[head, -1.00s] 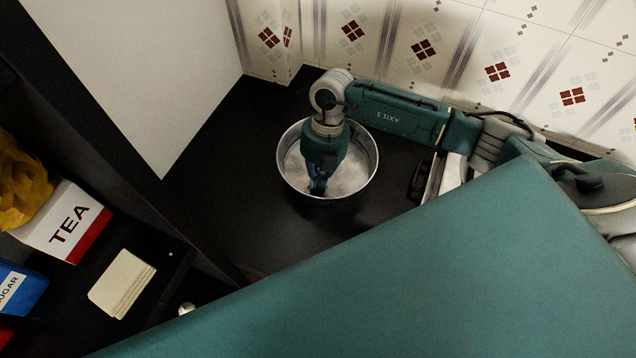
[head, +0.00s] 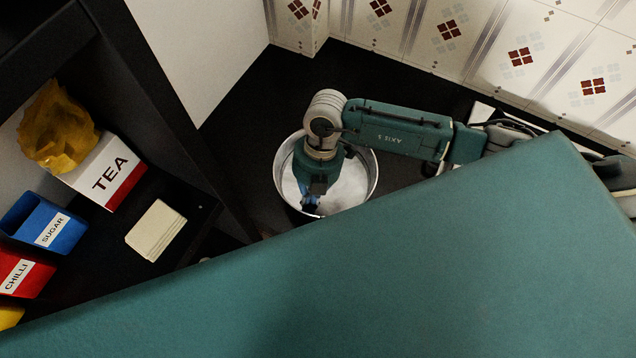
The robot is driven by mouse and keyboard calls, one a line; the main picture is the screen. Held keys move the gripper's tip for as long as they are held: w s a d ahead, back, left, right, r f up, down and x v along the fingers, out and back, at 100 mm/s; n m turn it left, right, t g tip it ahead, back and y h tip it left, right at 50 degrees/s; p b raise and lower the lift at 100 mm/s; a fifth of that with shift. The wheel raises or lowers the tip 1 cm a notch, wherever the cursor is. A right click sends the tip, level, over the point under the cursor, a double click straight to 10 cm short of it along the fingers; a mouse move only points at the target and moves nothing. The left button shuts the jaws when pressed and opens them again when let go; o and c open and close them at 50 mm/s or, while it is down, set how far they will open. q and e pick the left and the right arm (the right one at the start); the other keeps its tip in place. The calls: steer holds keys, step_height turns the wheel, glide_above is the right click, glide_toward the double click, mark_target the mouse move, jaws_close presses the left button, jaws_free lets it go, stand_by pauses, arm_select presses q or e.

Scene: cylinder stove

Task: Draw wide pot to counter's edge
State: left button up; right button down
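The wide pot (head: 356,187) is a round, shiny metal pot with an open top. It stands on the black counter (head: 272,103), and its near side is partly cut off from sight by my own teal body part. My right gripper (head: 310,208) points down over the pot, with its fingers at the inner side of the near rim. The arm hides part of the pot's far rim. The fingers are small and dark, so whether they are closed on the rim is unclear. My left gripper does not show.
A tiled wall (head: 450,32) stands behind the counter and a pale panel (head: 205,50) to the left. A black shelf holds a TEA box (head: 108,172), a blue SUGAR box (head: 45,226), a red CHILLI box (head: 22,274) and a cream stack (head: 156,230). Bare counter lies behind the pot.

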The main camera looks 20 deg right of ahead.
steer(key=shift+s+a, duration=0.25)
steer(key=shift+w+d, duration=0.1)
steer(key=shift+w, duration=0.1)
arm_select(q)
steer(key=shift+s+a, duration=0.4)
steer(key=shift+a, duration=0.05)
arm_select(e)
steer(key=v, duration=1.2)
steer(key=shift+s, duration=0.15)
